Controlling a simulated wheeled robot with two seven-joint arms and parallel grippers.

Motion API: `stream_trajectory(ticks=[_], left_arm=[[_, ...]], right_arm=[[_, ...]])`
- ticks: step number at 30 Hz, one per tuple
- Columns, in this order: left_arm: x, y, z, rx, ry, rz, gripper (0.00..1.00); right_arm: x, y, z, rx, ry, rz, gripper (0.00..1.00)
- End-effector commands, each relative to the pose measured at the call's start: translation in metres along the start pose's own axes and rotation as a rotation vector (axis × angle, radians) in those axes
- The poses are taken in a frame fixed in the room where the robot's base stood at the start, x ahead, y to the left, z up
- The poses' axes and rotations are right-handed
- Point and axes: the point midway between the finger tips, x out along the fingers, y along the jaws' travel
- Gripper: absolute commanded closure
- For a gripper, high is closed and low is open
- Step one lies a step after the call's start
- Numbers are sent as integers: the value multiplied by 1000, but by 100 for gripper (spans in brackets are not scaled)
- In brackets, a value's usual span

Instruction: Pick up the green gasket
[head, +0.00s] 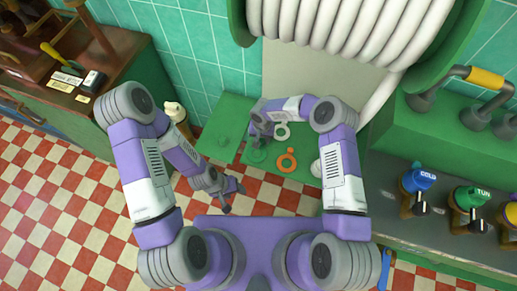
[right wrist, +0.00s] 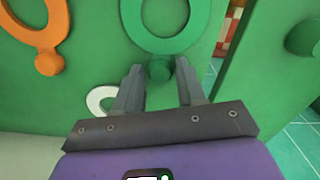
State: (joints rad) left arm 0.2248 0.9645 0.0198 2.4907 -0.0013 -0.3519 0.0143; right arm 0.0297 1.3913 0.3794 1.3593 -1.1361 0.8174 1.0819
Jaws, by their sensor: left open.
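The green gasket (right wrist: 191,10) is a flat ring with a round knob, lying on a green board (right wrist: 90,50). It is faint against the board in the head view (head: 258,156). My right gripper (right wrist: 160,72) is open, its fingertips apart on either side of the gasket's knob. I cannot tell whether they touch it. In the head view my right gripper (head: 259,133) is just behind the ring, partly hidden by its own arm. My left gripper (head: 231,197) is open and empty in front of the board, over the checkered floor.
An orange gasket (head: 287,164) and a pale gasket (head: 282,132) lie near the green one. A white round thing (head: 316,168) is at the board's right. Valves with coloured knobs (head: 418,180) line the right counter. A wooden bench (head: 60,75) stands left.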

Motion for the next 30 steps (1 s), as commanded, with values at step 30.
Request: stream_trajectory(ticks=[30], left_arm=[[-26,10,1,0,0,0,43]], right_arm=[[-66,-5,1,-8,2,0,99]])
